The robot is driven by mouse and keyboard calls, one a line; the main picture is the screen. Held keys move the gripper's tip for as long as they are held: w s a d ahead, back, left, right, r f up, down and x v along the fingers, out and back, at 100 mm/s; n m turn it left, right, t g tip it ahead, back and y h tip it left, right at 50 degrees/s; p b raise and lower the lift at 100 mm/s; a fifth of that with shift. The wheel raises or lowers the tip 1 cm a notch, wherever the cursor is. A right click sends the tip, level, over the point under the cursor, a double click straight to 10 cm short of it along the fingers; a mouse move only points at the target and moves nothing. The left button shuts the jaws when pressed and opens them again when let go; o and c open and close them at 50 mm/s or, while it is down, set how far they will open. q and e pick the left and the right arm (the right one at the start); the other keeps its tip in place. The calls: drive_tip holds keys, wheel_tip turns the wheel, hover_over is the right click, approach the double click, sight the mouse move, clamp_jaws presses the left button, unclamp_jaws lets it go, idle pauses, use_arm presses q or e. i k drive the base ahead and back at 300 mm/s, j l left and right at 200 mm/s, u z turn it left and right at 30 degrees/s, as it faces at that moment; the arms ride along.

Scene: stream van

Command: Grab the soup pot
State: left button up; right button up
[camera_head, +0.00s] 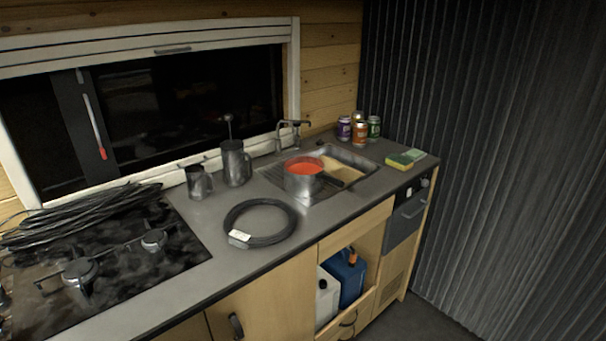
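The soup pot (301,182) is a small grey metal pot with red-orange soup in it. It stands upright on the drainer side of the steel sink (350,159), near the middle of the view. Its dark handle (331,180) points to the right, over the sink's edge. Neither of my grippers shows in the head view.
A coiled black cable (262,240) lies in front of the pot. Cans (360,133) and sponges (406,159) are at right. A gas hob (110,262) with cable bundle fills the left.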

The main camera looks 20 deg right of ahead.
sight(303, 175)
drive_tip(key=u, duration=0.2)
drive_tip(key=l+u, duration=0.4)
drive_tip(key=l, duration=0.15)
drive_tip(key=l+u, duration=0.45)
drive_tip(key=i+l, duration=0.05)
drive_tip(key=l, duration=0.1)
